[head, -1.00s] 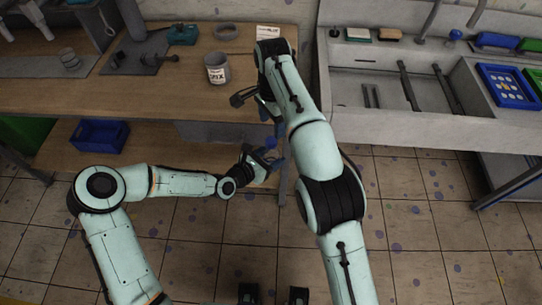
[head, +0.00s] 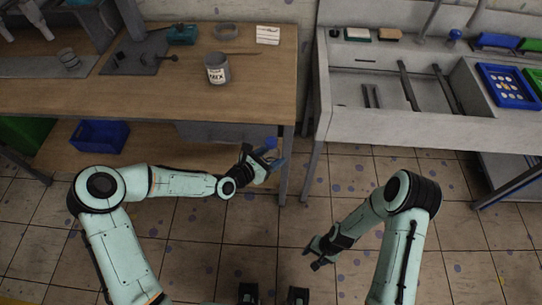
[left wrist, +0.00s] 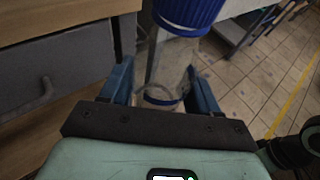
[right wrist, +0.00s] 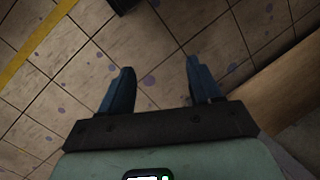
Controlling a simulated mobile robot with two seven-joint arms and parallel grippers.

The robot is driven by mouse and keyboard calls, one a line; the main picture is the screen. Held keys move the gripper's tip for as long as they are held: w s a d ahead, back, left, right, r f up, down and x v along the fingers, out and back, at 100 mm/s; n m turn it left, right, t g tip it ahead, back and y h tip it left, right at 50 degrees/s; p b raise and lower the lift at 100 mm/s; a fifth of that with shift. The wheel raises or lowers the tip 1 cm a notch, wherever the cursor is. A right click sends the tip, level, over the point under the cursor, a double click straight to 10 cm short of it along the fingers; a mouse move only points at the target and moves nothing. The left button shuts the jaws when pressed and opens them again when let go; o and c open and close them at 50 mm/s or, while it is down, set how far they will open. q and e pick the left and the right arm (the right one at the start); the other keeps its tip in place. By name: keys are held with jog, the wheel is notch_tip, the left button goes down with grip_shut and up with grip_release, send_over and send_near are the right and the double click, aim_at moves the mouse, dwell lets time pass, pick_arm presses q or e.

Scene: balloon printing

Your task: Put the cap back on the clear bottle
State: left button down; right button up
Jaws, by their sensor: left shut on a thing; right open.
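The clear bottle (left wrist: 172,65) is upright between the fingers of my left gripper (left wrist: 160,88), which is shut on it. A ridged blue cap (left wrist: 188,12) sits at the bottle's top in the left wrist view; whether it is tight I cannot tell. In the head view the blue cap (head: 271,144) shows above my left gripper (head: 268,162), in front of the workbench. My right gripper (head: 314,260) is low over the floor to the right, apart from the bottle. In the right wrist view its fingers (right wrist: 157,85) are open and empty.
The wooden workbench (head: 130,92) carries a labelled can (head: 217,70), a tape roll (head: 227,31) and a white card (head: 268,35). A blue bin (head: 99,136) is on its lower shelf. A grey sink unit (head: 400,122) stands at right. The tiled floor between my arms is clear.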

jog(key=s+a+r+n, duration=0.1)
jog(key=s, duration=0.9)
jog(key=shift+a+r+y, duration=0.25)
jog(key=shift+r+y, duration=0.05)
